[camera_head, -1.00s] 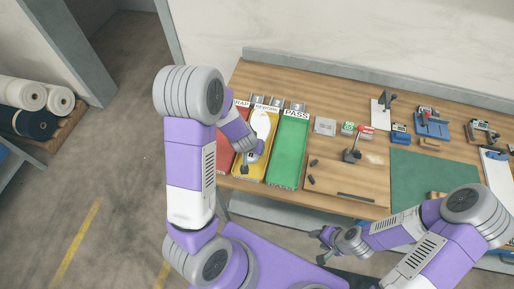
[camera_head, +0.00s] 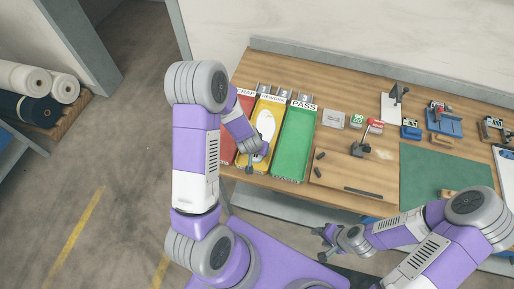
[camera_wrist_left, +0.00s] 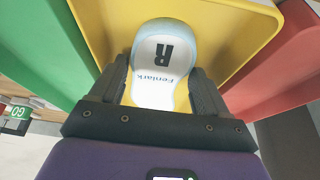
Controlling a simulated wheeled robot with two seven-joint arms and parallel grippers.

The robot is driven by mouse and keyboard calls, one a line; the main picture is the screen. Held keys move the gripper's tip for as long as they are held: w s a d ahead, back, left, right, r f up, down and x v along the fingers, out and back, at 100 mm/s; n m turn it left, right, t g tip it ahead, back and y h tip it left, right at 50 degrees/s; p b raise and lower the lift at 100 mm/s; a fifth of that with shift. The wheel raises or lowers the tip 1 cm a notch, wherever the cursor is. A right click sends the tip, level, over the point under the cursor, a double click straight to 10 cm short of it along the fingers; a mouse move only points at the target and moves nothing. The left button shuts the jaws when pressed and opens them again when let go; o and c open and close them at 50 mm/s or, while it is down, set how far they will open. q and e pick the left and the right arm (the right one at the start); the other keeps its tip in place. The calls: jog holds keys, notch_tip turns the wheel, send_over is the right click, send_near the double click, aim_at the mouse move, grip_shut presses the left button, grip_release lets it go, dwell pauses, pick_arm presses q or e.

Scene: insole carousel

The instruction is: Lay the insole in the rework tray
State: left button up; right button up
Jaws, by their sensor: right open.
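The white insole (camera_head: 266,124), marked "R" and "Fenlark" in the left wrist view (camera_wrist_left: 163,50), is at the yellow rework tray (camera_head: 252,153). The tray's yellow floor and walls surround it in the wrist view (camera_wrist_left: 245,35). My left gripper (camera_wrist_left: 160,72) has its fingers apart on both sides of the insole's narrower part. I cannot tell whether they press on it, or whether the insole rests fully on the tray floor. My left wrist covers part of the tray in the head view. My right gripper (camera_head: 320,244) is open and empty in front of the bench.
The red scrap tray (camera_head: 229,140) and green pass tray (camera_head: 295,143) flank the yellow one closely. A wooden board (camera_head: 335,172) with a toggle clamp (camera_head: 366,143) and a green mat (camera_head: 445,175) lie to the right. Fixtures stand farther right.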

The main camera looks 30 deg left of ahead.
pick_arm(q)
jog(key=shift+r, duration=0.1)
jog(key=shift+r, duration=0.35)
jog(key=p+v, duration=0.5)
jog(key=v, duration=0.6)
jog(key=shift+s+r, duration=0.2)
jog(key=shift+d, duration=0.1)
